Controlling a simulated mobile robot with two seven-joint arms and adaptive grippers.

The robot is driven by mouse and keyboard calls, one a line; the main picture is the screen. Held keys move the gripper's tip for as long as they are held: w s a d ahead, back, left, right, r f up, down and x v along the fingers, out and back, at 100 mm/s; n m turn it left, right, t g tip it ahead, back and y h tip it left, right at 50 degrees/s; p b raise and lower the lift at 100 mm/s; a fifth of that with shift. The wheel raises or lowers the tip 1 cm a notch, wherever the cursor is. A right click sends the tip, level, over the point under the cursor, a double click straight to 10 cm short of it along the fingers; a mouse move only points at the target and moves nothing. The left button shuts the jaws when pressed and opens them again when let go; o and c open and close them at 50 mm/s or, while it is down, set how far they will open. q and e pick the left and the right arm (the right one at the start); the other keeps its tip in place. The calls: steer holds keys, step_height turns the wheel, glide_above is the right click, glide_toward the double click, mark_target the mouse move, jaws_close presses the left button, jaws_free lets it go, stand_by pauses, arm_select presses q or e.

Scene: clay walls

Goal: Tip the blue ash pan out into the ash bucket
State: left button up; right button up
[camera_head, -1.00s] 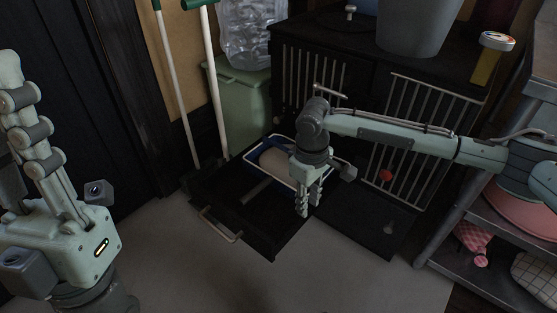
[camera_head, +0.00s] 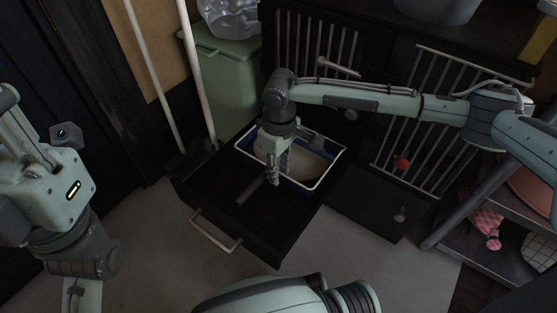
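The blue ash pan (camera_head: 322,174) has a white rim and pale contents. It lies inside a black pulled-out drawer (camera_head: 258,240) with a pale handle at its front. My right gripper (camera_head: 279,175) points down over the left part of the pan and hides some of it. Its two fingers look apart, with nothing seen between them. I cannot tell whether it touches the pan. A grey bucket (camera_head: 437,8), cut off by the top edge, stands on the black stove; I cannot tell whether it is the ash bucket.
A green bin (camera_head: 228,75) with a clear bag on top stands behind the drawer. Two pale poles (camera_head: 198,85) lean at left. Barred stove doors (camera_head: 425,115) and a metal shelf (camera_head: 505,245) are at right. Grey floor (camera_head: 160,260) shows in front.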

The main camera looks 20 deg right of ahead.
steer(key=shift+f+b, duration=0.3)
steer(key=shift+f, duration=1)
steer(key=shift+c, duration=0.5)
jaws_close()
steer(key=shift+r, duration=0.1)
